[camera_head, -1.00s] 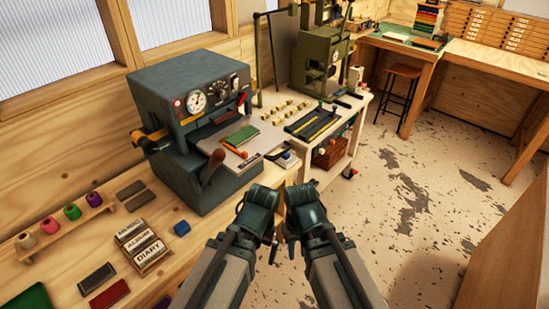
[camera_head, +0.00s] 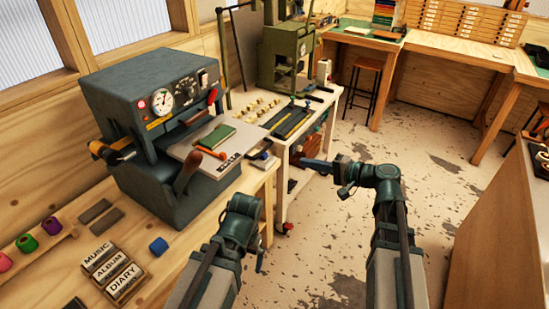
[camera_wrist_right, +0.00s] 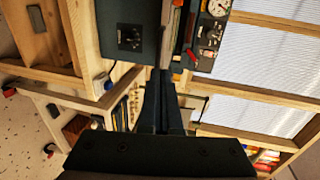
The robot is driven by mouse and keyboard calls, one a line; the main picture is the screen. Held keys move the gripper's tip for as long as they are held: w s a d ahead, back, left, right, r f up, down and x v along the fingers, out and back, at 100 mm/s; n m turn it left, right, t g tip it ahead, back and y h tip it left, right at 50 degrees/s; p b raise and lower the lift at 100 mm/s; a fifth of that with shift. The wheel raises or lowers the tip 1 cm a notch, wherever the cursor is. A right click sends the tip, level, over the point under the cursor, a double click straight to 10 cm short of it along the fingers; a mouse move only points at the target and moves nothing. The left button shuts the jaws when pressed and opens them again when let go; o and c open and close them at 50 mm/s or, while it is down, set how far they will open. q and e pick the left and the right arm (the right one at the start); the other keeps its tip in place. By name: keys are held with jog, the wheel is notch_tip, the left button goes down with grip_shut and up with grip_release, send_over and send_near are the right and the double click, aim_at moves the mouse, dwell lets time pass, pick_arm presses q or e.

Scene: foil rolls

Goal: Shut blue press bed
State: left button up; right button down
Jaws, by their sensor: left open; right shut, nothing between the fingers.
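The blue-grey press (camera_head: 150,85) stands on the wooden bench at left in the head view, with a gauge and knobs on its upper front.
A white cart (camera_head: 300,130) with small brass pieces and a dark tray stands right of the press. Title blocks (camera_head: 113,272) and coloured foil rolls (camera_head: 27,243) lie on the bench.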

aim_at(217, 133)
jog(key=b+x, duration=0.2)
jog(key=x, duration=1.2)
jog(key=shift+b, duration=0.4)
jog(key=shift+a, duration=0.1)
jog(key=r+x, duration=0.1)
jog(key=x, duration=0.6)
jog(key=r+x, duration=0.2)
jog(key=x, duration=0.5)
jog(key=w+r+x, duration=0.1)
jog(key=x, duration=0.6)
jog(key=shift+a+r, duration=0.1)
jog(key=shift+a, duration=0.15)
jog(key=shift+w+a+r, duration=0.1)
jog(key=shift+a, duration=0.15)
